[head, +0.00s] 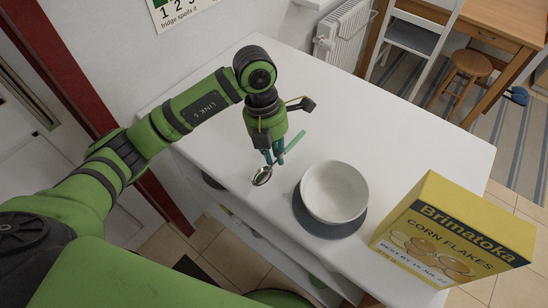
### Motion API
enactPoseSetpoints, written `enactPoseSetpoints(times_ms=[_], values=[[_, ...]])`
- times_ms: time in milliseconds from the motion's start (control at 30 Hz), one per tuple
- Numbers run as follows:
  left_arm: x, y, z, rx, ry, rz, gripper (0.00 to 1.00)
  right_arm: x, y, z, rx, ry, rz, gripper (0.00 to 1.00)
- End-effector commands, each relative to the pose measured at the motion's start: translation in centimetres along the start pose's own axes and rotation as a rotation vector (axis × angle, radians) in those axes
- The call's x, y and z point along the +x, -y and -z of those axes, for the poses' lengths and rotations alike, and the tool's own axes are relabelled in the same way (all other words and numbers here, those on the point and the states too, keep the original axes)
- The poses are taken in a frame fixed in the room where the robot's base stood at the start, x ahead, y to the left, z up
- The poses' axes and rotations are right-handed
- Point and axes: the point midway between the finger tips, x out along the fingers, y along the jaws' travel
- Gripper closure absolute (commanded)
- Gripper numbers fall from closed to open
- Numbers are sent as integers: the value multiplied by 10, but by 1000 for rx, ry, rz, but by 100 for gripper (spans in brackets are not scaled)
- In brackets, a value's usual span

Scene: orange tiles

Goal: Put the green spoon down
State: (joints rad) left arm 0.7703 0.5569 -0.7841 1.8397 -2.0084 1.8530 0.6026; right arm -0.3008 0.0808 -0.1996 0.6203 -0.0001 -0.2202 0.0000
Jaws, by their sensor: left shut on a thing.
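The green spoon (294,141) has a green handle and a shiny metal bowl that hangs low over the white counter near its left edge. My left gripper (275,158) is shut on the spoon and points down, just left of the white bowl. The fingers partly hide the middle of the spoon. I cannot tell whether the spoon touches the counter. My right gripper is not in view.
A white bowl (335,190) sits on a dark round mat (318,228). A yellow corn flakes box (450,240) stands at the right on the counter (400,140). The counter's back and middle right are clear. A radiator (341,35), a chair (412,38) and a stool (472,64) stand beyond it.

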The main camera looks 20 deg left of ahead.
Motion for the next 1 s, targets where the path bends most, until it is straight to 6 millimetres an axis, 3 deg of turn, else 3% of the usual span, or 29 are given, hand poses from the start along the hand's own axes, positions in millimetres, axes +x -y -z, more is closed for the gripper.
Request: enactPoseSetpoints(times_ms=[267,667,700,733,1000], values=[[34,-6,2,0,-5,-1,100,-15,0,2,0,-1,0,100],[42,-8,1,1,-2,-1,100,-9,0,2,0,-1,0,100],[40,-8,1,1,-2,-1,69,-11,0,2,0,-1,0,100],[40,-8,1,1,-2,-1,61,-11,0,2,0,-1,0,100],[40,-8,1,0,-3,-2,61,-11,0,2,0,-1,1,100]])
